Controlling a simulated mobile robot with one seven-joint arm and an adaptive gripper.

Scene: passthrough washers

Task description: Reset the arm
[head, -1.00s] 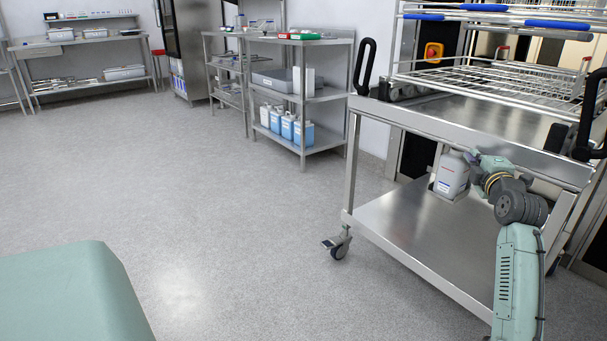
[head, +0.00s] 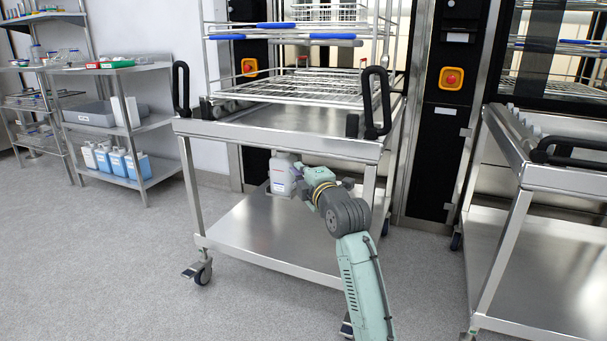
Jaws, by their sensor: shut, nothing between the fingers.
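My arm (head: 362,270) is raised from the lower right of the head view and reaches forward to the steel cart (head: 275,238). My gripper (head: 299,171) is at the cart's front, below its top deck and above its lower shelf. It is shut and empty. It is close beside a white bottle (head: 281,178) with a label, which sits at a dark bracket under the deck. The fingertips are small and partly hidden, so I cannot tell whether they touch the bottle.
Wire racks (head: 300,90) with blue bars stand on the cart. A second steel cart (head: 550,250) is on the right. Washer panels with a red button (head: 451,78) stand behind. A shelf with blue bottles (head: 118,160) is at left. The floor at lower left is clear.

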